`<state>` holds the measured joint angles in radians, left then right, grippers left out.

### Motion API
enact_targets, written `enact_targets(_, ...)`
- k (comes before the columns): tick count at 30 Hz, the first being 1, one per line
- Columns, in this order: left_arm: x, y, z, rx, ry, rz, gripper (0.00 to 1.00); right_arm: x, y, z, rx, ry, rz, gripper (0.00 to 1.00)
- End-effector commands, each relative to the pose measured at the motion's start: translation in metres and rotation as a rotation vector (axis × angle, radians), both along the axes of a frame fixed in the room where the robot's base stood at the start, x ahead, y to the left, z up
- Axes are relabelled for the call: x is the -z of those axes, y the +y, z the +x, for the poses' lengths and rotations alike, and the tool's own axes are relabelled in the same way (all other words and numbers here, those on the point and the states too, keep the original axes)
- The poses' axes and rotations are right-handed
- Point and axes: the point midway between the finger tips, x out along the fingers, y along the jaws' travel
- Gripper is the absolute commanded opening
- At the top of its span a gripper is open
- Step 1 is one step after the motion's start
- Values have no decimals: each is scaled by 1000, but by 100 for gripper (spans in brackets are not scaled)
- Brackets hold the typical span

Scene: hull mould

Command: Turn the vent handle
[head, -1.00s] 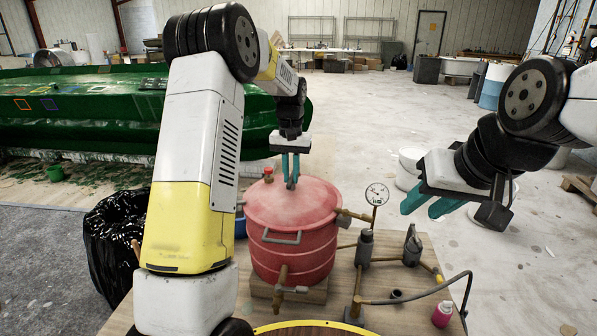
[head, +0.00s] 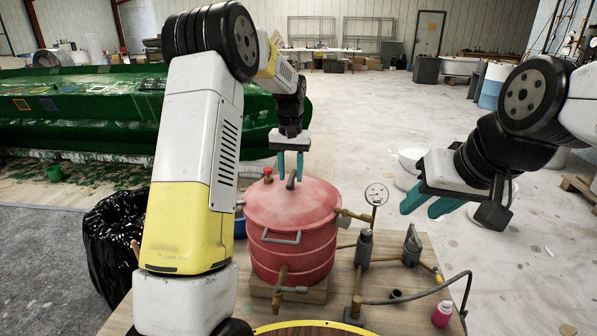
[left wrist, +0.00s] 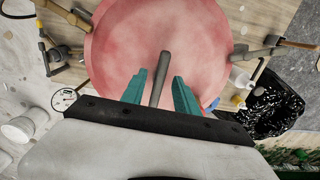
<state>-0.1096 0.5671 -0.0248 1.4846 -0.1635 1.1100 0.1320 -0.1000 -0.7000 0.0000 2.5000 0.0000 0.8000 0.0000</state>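The red pressure pot (head: 293,240) stands on the wooden table, with its pink-red lid (head: 315,197) on. The vent handle (head: 291,181), a grey bar on top of the lid, also shows in the left wrist view (left wrist: 160,72). My left gripper (head: 290,177) points down over the lid and is open. In the left wrist view its teal fingers (left wrist: 160,78) stand on either side of the bar, with a gap on each side. My right gripper (head: 422,208) is open and empty, in the air right of the pot.
A pressure gauge (head: 376,194) and brass pipe fittings stand right of the pot. A black-bagged bin (head: 112,235) stands to the left. Floor behind is mostly clear.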

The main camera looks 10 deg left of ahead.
Motion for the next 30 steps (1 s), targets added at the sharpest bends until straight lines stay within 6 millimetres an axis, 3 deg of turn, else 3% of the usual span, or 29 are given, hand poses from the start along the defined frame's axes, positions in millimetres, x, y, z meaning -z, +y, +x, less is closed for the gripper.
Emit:
enact_targets(12,-65,0,1,1,-4,0,36,0,0,0,0,0,0,36)
enact_targets(25,-73,0,0,1,-3,-1,36,0,0,0,0,0,0,36)
enact_targets(30,-95,4,-21,2,-44,-20,36,0,0,0,0,0,0,36)
